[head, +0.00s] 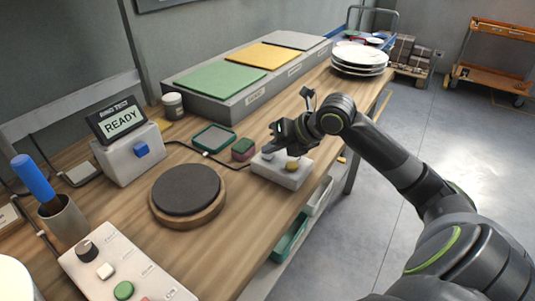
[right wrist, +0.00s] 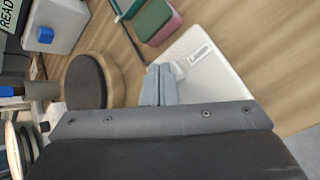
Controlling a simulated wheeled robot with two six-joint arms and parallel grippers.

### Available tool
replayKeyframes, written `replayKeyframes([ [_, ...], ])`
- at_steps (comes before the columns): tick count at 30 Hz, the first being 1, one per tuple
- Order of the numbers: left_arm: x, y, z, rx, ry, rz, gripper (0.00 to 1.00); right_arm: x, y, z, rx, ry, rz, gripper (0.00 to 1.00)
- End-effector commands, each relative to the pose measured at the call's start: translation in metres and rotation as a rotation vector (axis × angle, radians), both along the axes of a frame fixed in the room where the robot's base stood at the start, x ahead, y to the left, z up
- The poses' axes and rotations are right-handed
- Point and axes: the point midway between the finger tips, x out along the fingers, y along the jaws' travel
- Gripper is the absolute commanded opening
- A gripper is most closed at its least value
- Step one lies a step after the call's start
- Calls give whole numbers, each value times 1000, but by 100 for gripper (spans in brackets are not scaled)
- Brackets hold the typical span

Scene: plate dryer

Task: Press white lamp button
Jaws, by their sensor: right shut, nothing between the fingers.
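My right gripper (head: 276,140) is shut and empty, just above this box. In the right wrist view, the shut fingers (right wrist: 160,78) are beside a white button (right wrist: 178,71) on the box (right wrist: 215,65); I cannot tell whether they touch it. My left gripper is not in view.
A round dark pad (head: 186,188) on a wooden base and a green-and-pink block (head: 243,148) stand near the box. A display reading READY (head: 122,119) stands at the left. Plates (head: 360,57) are stacked at the far end. Bare wood lies in front of the box.

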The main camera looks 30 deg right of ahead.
Motion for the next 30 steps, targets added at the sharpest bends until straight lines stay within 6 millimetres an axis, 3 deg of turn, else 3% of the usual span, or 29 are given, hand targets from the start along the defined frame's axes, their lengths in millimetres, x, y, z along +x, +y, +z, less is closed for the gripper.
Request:
replayKeyframes([
  [6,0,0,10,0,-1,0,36,0,0,12,-1,0,-1,0],
  [19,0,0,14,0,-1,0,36,0,0,17,-1,0,-1,0],
  [30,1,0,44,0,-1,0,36,0,0,53,-1,0,0,0],
])
